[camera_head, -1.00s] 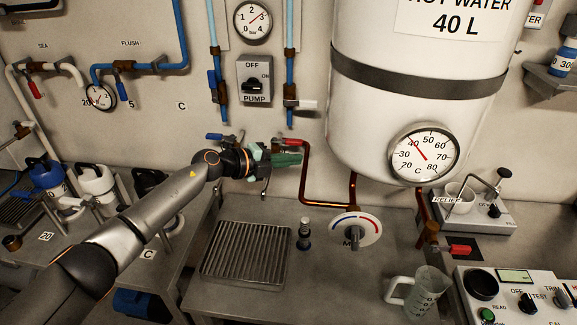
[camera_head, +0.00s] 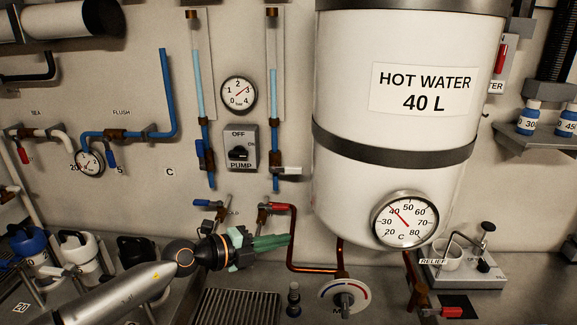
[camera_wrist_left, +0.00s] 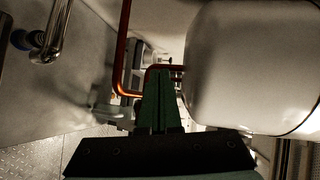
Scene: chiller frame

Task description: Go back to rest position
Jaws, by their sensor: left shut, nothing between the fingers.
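My left gripper (camera_head: 272,246) comes in from the left in the head view. Its green fingers are shut with nothing between them. They point right, in front of the wall and near the red-handled valve (camera_head: 272,208) and copper pipe (camera_head: 294,240). In the left wrist view the shut fingers (camera_wrist_left: 161,100) point toward the copper pipe (camera_wrist_left: 124,60), with the white tank (camera_wrist_left: 240,70) at the right. Whether the fingertips touch the pipe cannot be told. My right gripper is not in view.
The hot water tank (camera_head: 395,180) hangs right of my gripper. The pump switch (camera_head: 241,147) and a pressure gauge (camera_head: 239,94) are on the wall above. Below are a slatted drain tray (camera_head: 235,308) and a mixer dial (camera_head: 344,295). White jugs stand at the left.

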